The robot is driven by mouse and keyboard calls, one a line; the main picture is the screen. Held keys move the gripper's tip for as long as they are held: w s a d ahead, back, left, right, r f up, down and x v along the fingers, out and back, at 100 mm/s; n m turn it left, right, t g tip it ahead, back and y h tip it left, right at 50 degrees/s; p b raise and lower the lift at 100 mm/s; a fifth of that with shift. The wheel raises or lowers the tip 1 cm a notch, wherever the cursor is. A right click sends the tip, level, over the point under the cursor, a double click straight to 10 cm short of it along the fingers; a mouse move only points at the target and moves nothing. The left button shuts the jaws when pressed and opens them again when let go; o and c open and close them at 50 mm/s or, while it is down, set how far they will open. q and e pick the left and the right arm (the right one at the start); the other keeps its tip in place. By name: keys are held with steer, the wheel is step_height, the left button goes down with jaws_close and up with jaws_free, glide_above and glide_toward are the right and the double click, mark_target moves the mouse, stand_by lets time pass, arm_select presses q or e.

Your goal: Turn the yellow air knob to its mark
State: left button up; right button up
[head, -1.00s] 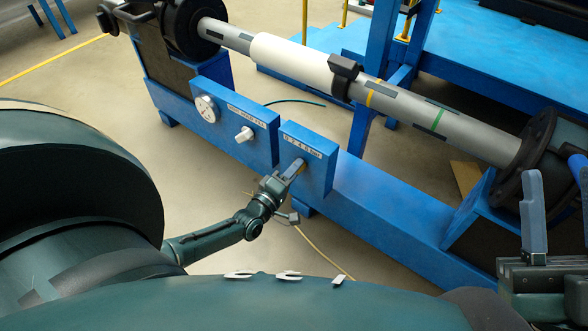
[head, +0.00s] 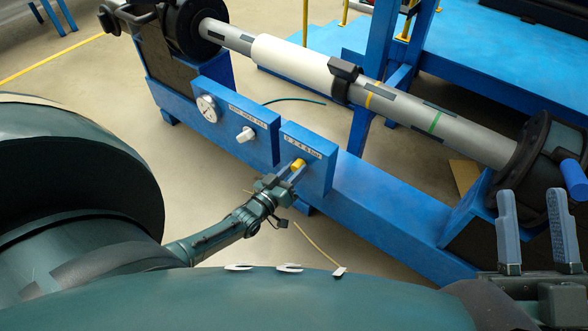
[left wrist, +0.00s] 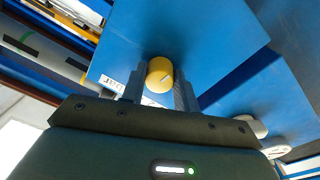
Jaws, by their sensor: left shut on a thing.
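The yellow air knob (head: 298,164) sits on the front of a blue box (head: 318,178), under a label strip with numbers. In the left wrist view the knob (left wrist: 159,72) is round, with a pale line on its face. My left gripper (head: 291,172) is shut on the knob, one finger on each side, as the left wrist view shows (left wrist: 159,92). The mark that the line points to cannot be made out. My right gripper (head: 537,235) is open and empty at the lower right, away from the box.
A second blue box to the left carries a round gauge (head: 207,108) and a white knob (head: 245,134). A grey shaft with a white sleeve (head: 290,64) runs above, between black flanges. A blue handle (head: 574,176) is at the far right. A thin cable lies on the open floor.

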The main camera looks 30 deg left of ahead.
arm_select(q)
steer(key=m, duration=0.5)
steer(key=shift+a+r+p, duration=0.1)
steer(key=shift+p, duration=0.2)
steer(key=shift+m, duration=0.9)
arm_select(e)
steer(key=shift+s+a+f+m+h, duration=0.1)
steer(key=shift+f+m+h, duration=0.5)
steer(key=shift+f, duration=0.1)
arm_select(q)
steer(key=o, duration=1)
